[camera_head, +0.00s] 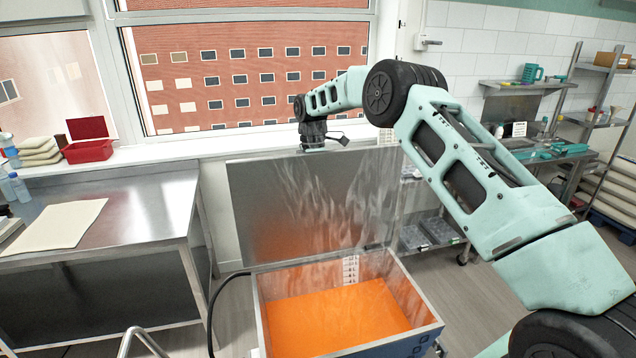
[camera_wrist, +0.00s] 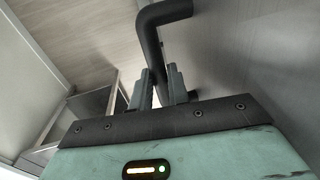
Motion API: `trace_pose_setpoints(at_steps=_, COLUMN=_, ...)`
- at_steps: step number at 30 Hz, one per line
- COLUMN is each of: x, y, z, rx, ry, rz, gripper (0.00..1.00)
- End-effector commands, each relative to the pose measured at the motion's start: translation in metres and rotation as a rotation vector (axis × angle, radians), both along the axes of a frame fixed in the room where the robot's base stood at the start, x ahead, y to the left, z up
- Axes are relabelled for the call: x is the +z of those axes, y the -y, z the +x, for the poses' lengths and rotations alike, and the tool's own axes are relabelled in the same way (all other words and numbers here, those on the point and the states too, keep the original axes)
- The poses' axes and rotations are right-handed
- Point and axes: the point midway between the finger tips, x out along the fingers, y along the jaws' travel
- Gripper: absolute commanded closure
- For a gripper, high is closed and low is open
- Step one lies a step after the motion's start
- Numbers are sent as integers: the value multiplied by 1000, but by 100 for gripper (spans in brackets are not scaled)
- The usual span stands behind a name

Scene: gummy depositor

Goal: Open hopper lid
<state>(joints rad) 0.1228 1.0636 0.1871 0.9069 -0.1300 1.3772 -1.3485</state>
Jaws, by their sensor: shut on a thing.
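The hopper (camera_head: 262,318) is an open square metal box with an orange mass (camera_head: 335,315) inside. Its lid (camera_head: 265,210) is a flat steel panel standing upright along the hopper's far side, clear of the opening, with orange reflected on its lower part. My gripper (camera_head: 313,149) is at the lid's top edge, its fingers too small to make out there. In the wrist view my gripper (camera_wrist: 161,85) is shut on a dark bent handle (camera_wrist: 152,45), with one finger on each side of the bar. The lid's grey face (camera_wrist: 240,60) fills the right of that view.
A steel table (camera_head: 140,220) with a beige sheet (camera_head: 55,224) stands at the left. A red bin (camera_head: 90,150) is on the windowsill behind. A wire rack (camera_head: 430,232) stands behind the hopper at the right. A black hose (camera_head: 212,310) runs beside the hopper's left side.

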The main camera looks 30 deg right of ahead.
Motion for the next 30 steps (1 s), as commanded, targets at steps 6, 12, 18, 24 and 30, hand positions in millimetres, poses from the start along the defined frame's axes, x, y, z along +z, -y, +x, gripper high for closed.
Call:
trace_pose_setpoints(at_steps=6, x=-11, y=3, z=15, rx=3, ry=-10, rz=1, gripper=100)
trace_pose_setpoints(at_steps=12, x=-16, y=5, z=25, rx=3, ry=-6, rz=-1, gripper=100)
trace_pose_setpoints(at_steps=18, x=-18, y=7, z=29, rx=2, ry=-7, rz=-2, gripper=100)
trace_pose_setpoints(at_steps=24, x=-19, y=7, z=29, rx=1, ry=-9, rz=-3, gripper=100)
trace_pose_setpoints(at_steps=30, x=-20, y=7, z=29, rx=1, ry=-10, rz=-4, gripper=100)
